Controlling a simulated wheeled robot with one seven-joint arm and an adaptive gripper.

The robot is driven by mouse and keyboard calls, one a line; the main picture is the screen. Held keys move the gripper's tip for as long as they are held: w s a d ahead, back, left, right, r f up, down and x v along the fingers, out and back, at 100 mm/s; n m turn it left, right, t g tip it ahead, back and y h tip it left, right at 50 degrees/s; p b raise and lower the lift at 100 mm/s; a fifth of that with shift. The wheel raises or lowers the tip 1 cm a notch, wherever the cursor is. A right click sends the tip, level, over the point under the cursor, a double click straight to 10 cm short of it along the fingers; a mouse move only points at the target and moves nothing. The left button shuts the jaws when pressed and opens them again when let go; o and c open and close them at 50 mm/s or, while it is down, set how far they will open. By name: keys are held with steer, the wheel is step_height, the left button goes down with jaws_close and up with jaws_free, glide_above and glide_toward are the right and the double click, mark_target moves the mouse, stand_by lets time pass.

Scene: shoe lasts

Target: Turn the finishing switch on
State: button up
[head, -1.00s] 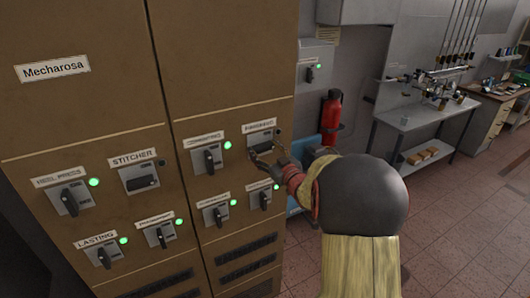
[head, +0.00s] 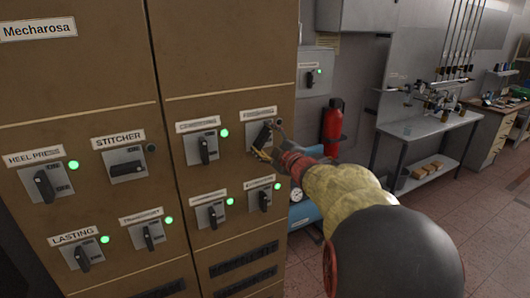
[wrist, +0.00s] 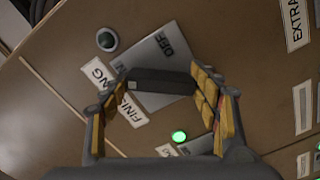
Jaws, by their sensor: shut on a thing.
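The finishing switch is a black lever knob (head: 262,134) on a grey plate, at the top right of the brown cabinet's switches. In the head view its lever is tilted, between level and upright. The plate (wrist: 168,52) shows the word OFF. The FINISHING label (wrist: 128,108) is partly covered by a finger. The lamp (wrist: 107,39) beside it is dark.
The stitcher switch (head: 127,169) lies level with a dark lamp. Several other switches, such as the one left of finishing (head: 204,149), stand near upright with green lamps. A red extinguisher (head: 333,124) and a grey bench (head: 418,127) are to the right.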

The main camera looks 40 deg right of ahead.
steer(key=n+b, duration=0.1)
steer(key=b, duration=0.1)
steer(key=n+b, duration=0.2)
steer(key=shift+f+n, duration=0.3)
steer(key=n+b, duration=0.3)
steer(key=shift+r+n+b, duration=0.15)
steer(key=shift+n+b, duration=0.15)
steer(key=shift+b, duration=0.1)
steer(key=o, duration=1.2)
steer(key=shift+r, duration=0.1)
steer(key=shift+s, duration=0.1)
steer(key=v, duration=0.7)
steer(key=shift+s, duration=0.15)
